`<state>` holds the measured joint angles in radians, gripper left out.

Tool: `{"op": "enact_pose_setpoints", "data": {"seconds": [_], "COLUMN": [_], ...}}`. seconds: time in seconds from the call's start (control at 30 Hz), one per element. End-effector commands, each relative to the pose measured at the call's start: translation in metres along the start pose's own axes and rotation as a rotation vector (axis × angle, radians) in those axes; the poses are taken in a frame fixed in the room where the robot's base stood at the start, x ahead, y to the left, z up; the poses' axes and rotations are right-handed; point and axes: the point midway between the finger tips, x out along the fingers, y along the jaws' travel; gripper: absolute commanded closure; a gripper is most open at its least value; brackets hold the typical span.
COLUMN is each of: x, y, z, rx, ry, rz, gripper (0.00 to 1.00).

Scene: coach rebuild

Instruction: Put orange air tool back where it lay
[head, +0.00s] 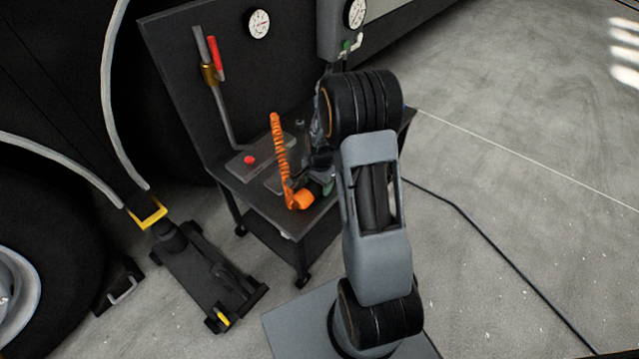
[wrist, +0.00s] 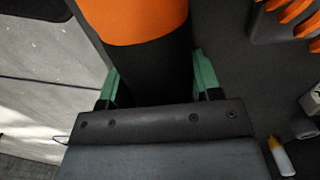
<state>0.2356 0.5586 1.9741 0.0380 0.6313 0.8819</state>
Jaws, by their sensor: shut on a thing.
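The orange air tool (head: 302,200) is at the front part of the dark cart top (head: 262,205) in the head view; whether it touches the top I cannot tell. In the wrist view its orange body (wrist: 135,18) is at the top, with a black handle (wrist: 150,72) below. My gripper (wrist: 155,85) is shut on the black handle, with a green-tipped finger on each side. In the head view my gripper (head: 322,186) is just right of the tool, partly hidden by my arm.
An orange coiled hose (head: 280,150) rises behind the tool. A grey box with a red button (head: 250,160) is at the cart's left. The back panel carries a round gauge (head: 259,24). A small white bottle (wrist: 282,157) shows in the wrist view. A floor jack (head: 205,275) stands left.

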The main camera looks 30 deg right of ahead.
Motion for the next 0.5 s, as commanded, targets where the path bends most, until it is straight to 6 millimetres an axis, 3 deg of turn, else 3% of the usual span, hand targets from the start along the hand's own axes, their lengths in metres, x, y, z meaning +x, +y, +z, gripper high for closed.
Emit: {"op": "enact_pose_setpoints", "data": {"seconds": [0.2,0.23,0.5], "x": [0.0007,0.0008,0.0011], "y": [-0.0002,-0.0002,0.0001], "z": [-0.0002,-0.0002,0.0001], "rx": [-0.001,-0.001,-0.001], "ry": [0.000,0.000,-0.001], "rz": [0.000,0.000,0.001], "gripper": [1.00,0.41,0.15]}}
